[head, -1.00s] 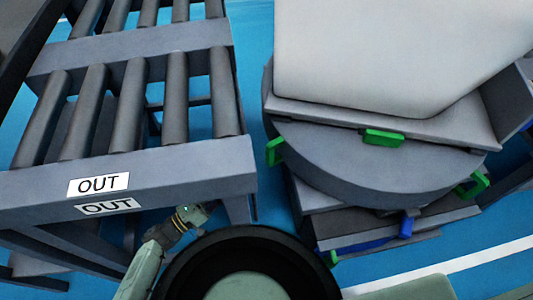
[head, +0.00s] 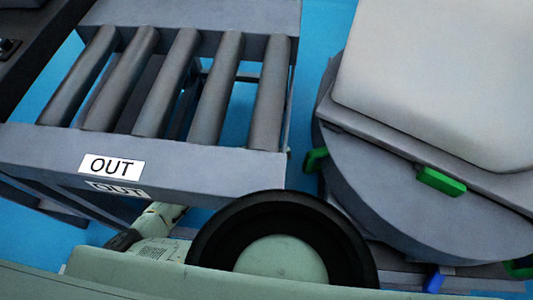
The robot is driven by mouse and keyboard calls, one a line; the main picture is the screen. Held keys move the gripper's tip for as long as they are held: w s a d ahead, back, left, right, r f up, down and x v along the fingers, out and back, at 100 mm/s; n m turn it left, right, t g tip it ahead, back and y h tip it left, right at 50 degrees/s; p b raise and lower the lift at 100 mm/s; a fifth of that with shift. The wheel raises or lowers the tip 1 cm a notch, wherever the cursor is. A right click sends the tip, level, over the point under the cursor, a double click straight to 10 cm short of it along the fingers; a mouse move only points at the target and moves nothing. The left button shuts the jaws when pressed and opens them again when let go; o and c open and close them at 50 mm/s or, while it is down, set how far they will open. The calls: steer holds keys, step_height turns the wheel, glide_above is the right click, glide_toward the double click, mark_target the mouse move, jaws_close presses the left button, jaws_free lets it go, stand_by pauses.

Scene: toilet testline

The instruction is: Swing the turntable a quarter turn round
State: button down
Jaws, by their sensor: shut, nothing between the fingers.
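The turntable (head: 400,215) is a grey round disc at the right of the head view, cut off by the right edge. A green handle (head: 316,160) sticks out at its left rim. A second green handle (head: 441,181) is at the front of its top plate, and part of a third (head: 520,268) shows at the lower right. A large pale, smooth block lies on top (head: 440,80). Part of my arm shows at the lower left, below the front end of the conveyor. My gripper's fingers are not visible.
A grey roller conveyor (head: 220,175) marked OUT (head: 111,165) stands at the left. A gap of blue floor (head: 307,90) separates it from the turntable. A blue part (head: 433,280) shows low under the disc. My body fills the bottom edge.

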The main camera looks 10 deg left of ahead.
steer(key=shift+s+d+r+p, duration=0.25)
steer(key=shift+s+d, duration=0.45)
steer(key=shift+d, duration=0.2)
steer(key=shift+s+d+r+p, duration=0.15)
steer(key=shift+s+d+p, duration=0.1)
steer(key=shift+s+d, duration=0.55)
steer(key=shift+w, duration=0.15)
